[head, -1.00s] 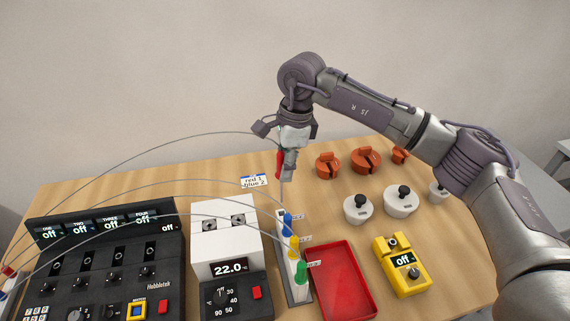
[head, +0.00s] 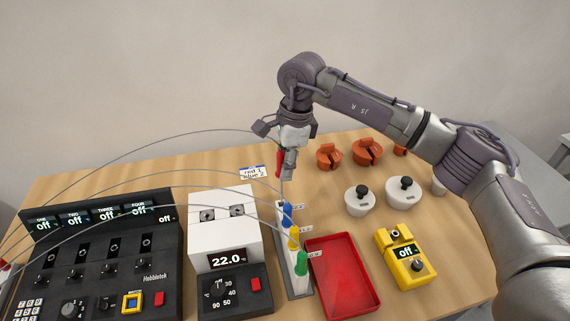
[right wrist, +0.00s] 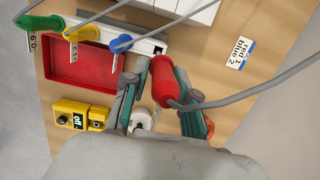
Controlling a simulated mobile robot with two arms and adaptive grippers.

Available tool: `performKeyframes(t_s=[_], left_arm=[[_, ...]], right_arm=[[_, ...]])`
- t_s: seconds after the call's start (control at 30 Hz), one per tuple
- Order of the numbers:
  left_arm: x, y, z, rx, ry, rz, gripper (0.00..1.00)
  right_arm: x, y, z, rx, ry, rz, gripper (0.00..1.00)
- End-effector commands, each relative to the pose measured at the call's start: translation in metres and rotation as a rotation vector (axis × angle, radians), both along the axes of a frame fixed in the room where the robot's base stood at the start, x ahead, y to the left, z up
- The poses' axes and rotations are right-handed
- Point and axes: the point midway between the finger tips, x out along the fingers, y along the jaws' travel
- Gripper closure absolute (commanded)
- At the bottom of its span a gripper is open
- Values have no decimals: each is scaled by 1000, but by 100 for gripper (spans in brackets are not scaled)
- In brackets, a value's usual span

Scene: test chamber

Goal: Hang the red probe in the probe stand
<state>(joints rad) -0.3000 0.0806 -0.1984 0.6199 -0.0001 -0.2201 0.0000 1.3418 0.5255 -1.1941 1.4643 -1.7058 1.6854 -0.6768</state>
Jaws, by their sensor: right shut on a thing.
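The red probe (head: 279,163) is held upright in my right gripper (head: 288,160), above the far end of the probe stand. In the right wrist view the red probe (right wrist: 163,82) sits between the fingers of my right gripper (right wrist: 155,100), its grey cable running off to the right. The probe stand (head: 297,284) is a narrow light rail holding a blue probe (head: 287,213), a yellow probe (head: 294,238) and a green probe (head: 301,263). The red probe's lower end shows near the rail's far end; I cannot tell whether it touches. My left gripper is not in view.
A red tray (head: 343,275) lies right of the stand. A white block heater (head: 223,228) reading 22.0 stands left of it, beside a dark control panel (head: 95,255). White weights (head: 404,192), orange pieces (head: 367,151) and a yellow meter (head: 404,257) are at the right. Cables arch across.

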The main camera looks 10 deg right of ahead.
Motion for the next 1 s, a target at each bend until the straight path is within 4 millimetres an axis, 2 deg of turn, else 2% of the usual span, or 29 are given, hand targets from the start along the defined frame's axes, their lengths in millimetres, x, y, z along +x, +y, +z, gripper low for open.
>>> performKeyframes(t_s=[1.0], left_arm=[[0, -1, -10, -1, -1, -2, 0]], right_arm=[[0, 0, 0, 0, 0, 0, 100]])
